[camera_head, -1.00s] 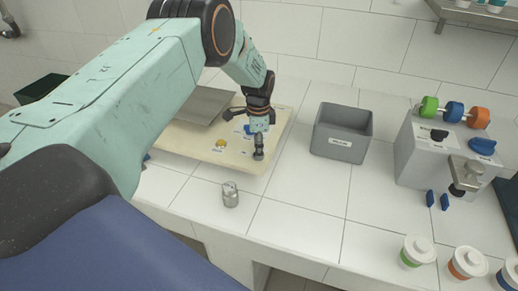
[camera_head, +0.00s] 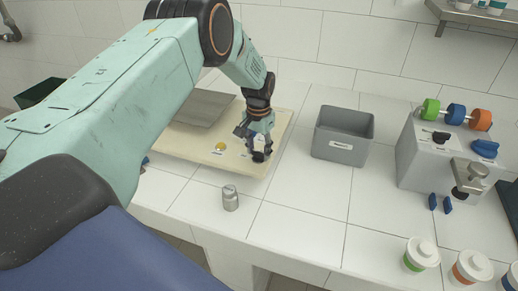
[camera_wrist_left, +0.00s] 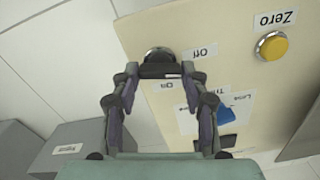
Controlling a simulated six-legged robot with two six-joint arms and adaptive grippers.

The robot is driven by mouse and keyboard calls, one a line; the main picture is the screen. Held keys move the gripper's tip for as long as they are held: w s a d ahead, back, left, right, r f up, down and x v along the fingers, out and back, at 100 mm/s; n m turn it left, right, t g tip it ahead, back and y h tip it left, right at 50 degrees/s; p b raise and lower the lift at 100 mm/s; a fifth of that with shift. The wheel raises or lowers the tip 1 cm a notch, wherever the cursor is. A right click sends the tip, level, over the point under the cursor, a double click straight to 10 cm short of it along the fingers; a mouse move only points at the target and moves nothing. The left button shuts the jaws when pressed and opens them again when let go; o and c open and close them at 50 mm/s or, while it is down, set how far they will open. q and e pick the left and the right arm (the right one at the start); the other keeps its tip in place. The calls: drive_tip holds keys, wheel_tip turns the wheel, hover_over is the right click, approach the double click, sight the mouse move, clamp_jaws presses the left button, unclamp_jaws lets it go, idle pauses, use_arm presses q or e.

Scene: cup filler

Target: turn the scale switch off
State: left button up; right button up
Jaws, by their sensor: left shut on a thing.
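The scale (camera_head: 188,148) is a cream panel with a grey metal plate (camera_head: 203,106) on the white tiled counter. Its black round scale switch (camera_wrist_left: 157,54) has a shiny rim and shows in the left wrist view, beside labels reading "Off" and "On". My left gripper (camera_head: 258,154) is over the front right part of the panel. In the left wrist view, its fingers (camera_wrist_left: 160,72) are shut on a dark bar of the switch. The fingers hide part of the switch, so I cannot tell exactly which way it points. My right gripper is not in view.
A yellow "Zero" button (camera_wrist_left: 272,46) and a blue part (camera_wrist_left: 225,115) are on the panel. A metal weight (camera_head: 230,198) stands in front. A grey bin (camera_head: 342,136) and a grey dispenser (camera_head: 440,160) stand to the right, with lidded cups (camera_head: 421,254) at the front right.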

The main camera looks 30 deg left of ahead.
sight(258, 152)
use_arm(q)
drive_tip(key=shift+w+a+r+n, duration=0.1)
drive_tip(key=shift+r+n, duration=0.05)
drive_tip(key=shift+n, duration=1.35)
drive_tip(key=o, duration=1.2)
drive_tip(key=shift+s, duration=0.2)
drive_tip(key=shift+c, duration=0.2)
wheel_tip(258, 152, up, 12)
